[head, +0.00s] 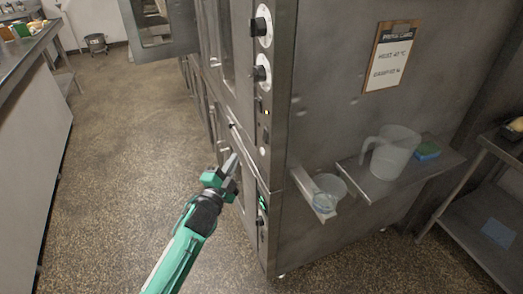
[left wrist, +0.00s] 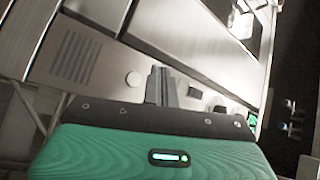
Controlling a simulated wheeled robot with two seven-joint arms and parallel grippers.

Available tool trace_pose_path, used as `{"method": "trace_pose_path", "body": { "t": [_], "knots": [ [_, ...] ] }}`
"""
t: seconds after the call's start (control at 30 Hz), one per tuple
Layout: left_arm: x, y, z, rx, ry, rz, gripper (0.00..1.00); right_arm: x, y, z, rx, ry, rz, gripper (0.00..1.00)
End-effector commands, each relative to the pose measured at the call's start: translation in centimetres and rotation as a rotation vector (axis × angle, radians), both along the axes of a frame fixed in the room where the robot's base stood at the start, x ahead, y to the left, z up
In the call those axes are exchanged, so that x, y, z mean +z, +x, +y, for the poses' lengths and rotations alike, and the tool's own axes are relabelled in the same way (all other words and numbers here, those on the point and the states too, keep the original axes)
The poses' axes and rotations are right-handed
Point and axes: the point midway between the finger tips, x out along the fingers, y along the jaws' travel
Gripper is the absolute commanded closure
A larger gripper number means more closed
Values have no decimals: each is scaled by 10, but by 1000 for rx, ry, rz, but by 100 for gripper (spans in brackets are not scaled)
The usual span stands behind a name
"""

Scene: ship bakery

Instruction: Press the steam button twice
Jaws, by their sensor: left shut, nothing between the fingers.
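The steel oven's control strip (head: 271,178) runs down its front edge. A small round pale button (head: 262,151) sits on it below dark switches; I cannot read a label, so I cannot tell for certain that it is the steam button. My left gripper (head: 231,163) is shut and empty, in front of the oven and left of the strip, apart from the button in the head view. Whether the fingertips touch the panel is unclear. My right gripper is out of view.
Two knobs (head: 260,74) are higher on the strip; a green display (head: 263,202) is lower. A side shelf (head: 400,172) holds a pitcher (head: 393,152) and a blue-green sponge (head: 428,149). A cup (head: 329,190) sits on a bracket. Floor (head: 120,150) is clear at left.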

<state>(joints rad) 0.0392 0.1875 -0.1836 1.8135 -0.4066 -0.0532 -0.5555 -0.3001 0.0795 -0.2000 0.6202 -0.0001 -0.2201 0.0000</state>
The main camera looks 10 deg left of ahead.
Motion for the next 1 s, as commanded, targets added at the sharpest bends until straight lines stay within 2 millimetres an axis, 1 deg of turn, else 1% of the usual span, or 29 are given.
{"method": "trace_pose_path", "body": {
  "t": [0.03, 0.1, 0.4, 0.7, 0.83, 1.0],
  "knots": [
    [5, -1, 2, 12, 54, 3, 100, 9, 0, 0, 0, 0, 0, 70],
    [6, -2, 5, 32, 150, 6, 100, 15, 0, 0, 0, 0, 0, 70],
    [7, -8, 15, 90, 578, 23, 100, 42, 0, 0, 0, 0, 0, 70],
    [5, -16, 24, 98, 977, 29, 100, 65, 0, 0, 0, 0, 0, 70],
    [4, -19, 26, 93, 1086, 27, 100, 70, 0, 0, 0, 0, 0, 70],
    [3, -20, 28, 87, 1153, 25, 100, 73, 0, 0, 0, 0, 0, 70]
  ]
}}
